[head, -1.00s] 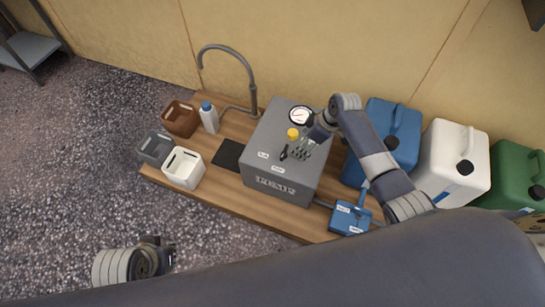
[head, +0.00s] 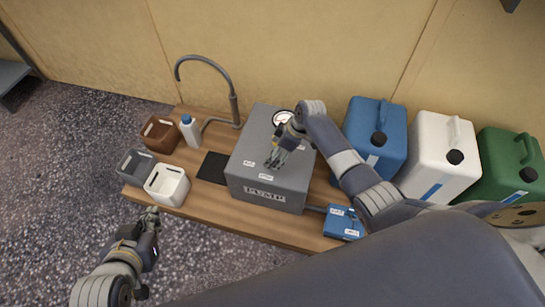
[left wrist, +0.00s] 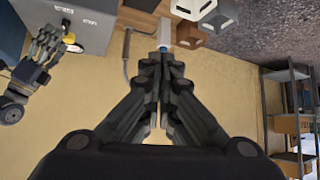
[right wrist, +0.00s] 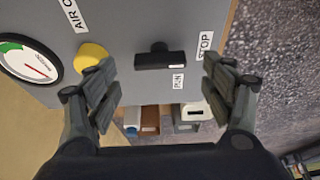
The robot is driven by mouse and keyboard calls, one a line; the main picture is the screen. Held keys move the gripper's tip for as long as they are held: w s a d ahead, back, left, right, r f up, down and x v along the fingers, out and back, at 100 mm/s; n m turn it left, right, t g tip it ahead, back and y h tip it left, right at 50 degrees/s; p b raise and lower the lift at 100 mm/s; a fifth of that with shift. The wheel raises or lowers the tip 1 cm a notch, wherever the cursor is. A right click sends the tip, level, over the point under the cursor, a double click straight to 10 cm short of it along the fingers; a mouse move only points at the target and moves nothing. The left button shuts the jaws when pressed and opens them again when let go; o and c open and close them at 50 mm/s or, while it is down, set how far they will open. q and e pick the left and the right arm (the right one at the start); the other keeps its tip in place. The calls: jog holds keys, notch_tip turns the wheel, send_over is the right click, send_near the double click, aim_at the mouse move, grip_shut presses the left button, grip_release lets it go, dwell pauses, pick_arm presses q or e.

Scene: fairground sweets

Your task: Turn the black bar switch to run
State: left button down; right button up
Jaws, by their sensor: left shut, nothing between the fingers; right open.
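The black bar switch (right wrist: 158,60) is on the face of the grey pump box (head: 262,183). In the right wrist view the bar lies crosswise, its white-marked end to the right, near the STOP label (right wrist: 205,45) and the RUN label (right wrist: 178,81). I cannot tell exactly which label it points at. My right gripper (right wrist: 158,72) is open, one finger on each side of the bar with gaps; in the head view it (head: 278,157) hides the switch. My left gripper (head: 150,212) is shut and empty beside the white container, and shows in its wrist view (left wrist: 160,62).
A yellow knob (right wrist: 91,56) and a gauge (right wrist: 28,58) sit beside the switch. A blue box (head: 343,224) is right of the pump; jerrycans (head: 376,135) stand behind it. A tap (head: 233,100), a bottle (head: 190,133) and a white container (head: 167,186) are to the left.

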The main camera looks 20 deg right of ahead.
jog(key=b+x, duration=0.1)
jog(key=x, duration=0.2)
jog(key=shift+a+f, duration=0.1)
pick_arm(q)
jog(key=w+d+r+t+h, duration=0.1)
jog(key=w+d+r+t, duration=0.1)
jog(key=w+r+t, duration=0.2)
notch_tip(320, 180, up, 3)
jog(key=shift+w+d+f+t, duration=0.2)
jog(key=shift+w+t, duration=0.1)
jog(key=shift+w, duration=0.3)
pick_arm(e)
jog(key=shift+w, duration=0.1)
jog(key=c, duration=1.1)
